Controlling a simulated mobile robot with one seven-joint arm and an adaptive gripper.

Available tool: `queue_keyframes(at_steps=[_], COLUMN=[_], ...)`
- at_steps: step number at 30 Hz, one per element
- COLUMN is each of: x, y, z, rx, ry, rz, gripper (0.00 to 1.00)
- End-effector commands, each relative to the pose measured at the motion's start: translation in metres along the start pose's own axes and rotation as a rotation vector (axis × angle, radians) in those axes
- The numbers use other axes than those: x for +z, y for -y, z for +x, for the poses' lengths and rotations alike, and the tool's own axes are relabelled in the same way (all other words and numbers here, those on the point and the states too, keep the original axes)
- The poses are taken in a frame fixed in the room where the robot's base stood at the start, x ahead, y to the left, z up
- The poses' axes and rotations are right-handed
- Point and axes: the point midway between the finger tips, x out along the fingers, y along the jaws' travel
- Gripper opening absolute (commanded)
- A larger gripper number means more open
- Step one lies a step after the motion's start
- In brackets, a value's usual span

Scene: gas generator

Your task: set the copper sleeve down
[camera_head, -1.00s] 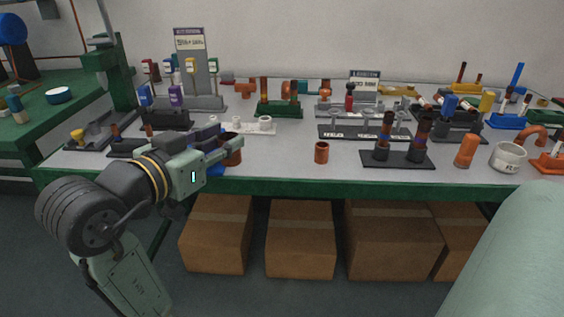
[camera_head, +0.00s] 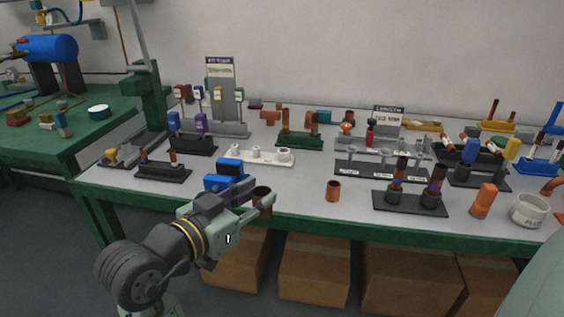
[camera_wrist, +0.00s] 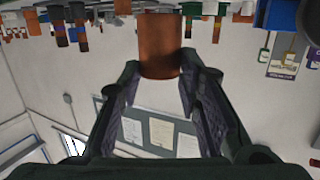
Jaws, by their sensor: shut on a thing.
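The copper sleeve (camera_head: 262,194) is a short brown tube between my gripper's fingers, near the front edge of the table (camera_head: 300,203). My gripper (camera_head: 264,203) is shut on it. In the wrist view the sleeve (camera_wrist: 160,45) stands out beyond the fingertips of my gripper (camera_wrist: 160,82), which clasp its near end. In the head view the fingers hide part of the sleeve. I cannot tell whether its bottom touches the table. A similar short copper tube (camera_head: 333,191) stands alone on the table to the right.
A blue block-shaped fixture (camera_head: 230,176) is just behind my gripper. A white rack (camera_head: 258,156) lies farther back. A black stand with two posts (camera_head: 410,204), an orange cylinder (camera_head: 483,200) and a white cup (camera_head: 528,210) are to the right. Bare tabletop surrounds the lone tube.

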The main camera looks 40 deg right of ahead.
Motion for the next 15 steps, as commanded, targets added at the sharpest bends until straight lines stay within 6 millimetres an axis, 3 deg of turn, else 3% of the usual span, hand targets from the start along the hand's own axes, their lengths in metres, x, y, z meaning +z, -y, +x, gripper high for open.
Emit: queue_keyframes(at_steps=[9, 15], x=[-0.005, -0.007], y=[0.017, 0.028], z=[0.082, 0.121], rx=[0.005, 0.001], ry=[0.003, 0.002], rz=[-0.001, 0.001], gripper=[0.04, 0.04])
